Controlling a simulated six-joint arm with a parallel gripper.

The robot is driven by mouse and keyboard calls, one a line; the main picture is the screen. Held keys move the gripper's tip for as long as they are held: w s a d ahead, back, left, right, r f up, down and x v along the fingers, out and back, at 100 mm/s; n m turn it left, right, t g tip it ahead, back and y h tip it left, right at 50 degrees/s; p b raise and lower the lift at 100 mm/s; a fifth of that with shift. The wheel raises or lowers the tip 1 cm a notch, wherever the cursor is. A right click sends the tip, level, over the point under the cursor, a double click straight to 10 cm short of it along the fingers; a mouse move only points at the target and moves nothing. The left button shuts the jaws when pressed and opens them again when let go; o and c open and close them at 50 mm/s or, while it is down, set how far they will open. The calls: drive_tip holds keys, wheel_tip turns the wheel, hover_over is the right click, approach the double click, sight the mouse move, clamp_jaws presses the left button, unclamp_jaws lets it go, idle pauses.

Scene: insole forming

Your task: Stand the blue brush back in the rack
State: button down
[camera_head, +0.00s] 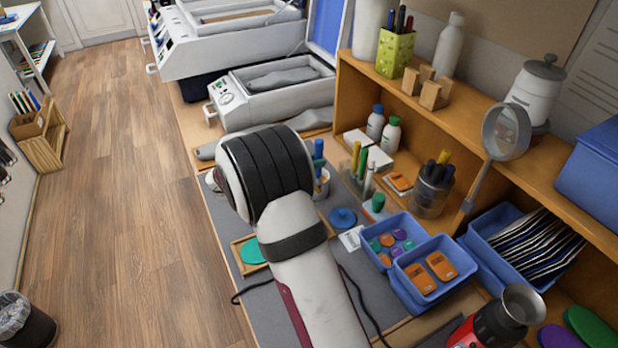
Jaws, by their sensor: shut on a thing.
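My arm's thick white and black wrist fills the middle of the view, and my gripper is hidden behind it. What the gripper holds cannot be seen. Blue upright handles (319,158) show just right of the wrist, at a light cup (323,184) partly covered by the arm. I cannot tell whether one of them is the blue brush. Right of them, yellow and green upright handles (357,162) stand close together. What holds them, and whether this is the rack, is unclear.
A blue disc (343,217) lies on the grey mat (232,219). Blue bins (435,272) hold small coloured pieces and orange pads. A dark pot of pens (432,190) and a round mirror (505,132) stand at right. Grey machines (270,92) stand behind.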

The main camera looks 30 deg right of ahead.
drive_tip(key=w+d+r, duration=0.3)
drive_tip(key=w+d, duration=0.2)
drive_tip(key=d, duration=0.3)
drive_tip(key=w+d+r, duration=0.3)
drive_tip(key=w+d, duration=0.2)
drive_tip(key=d, duration=0.3)
wheel_tip(320, 180, down, 14)
drive_tip(key=shift+r, duration=0.2)
drive_tip(key=shift+c, duration=1.2)
unclamp_jaws()
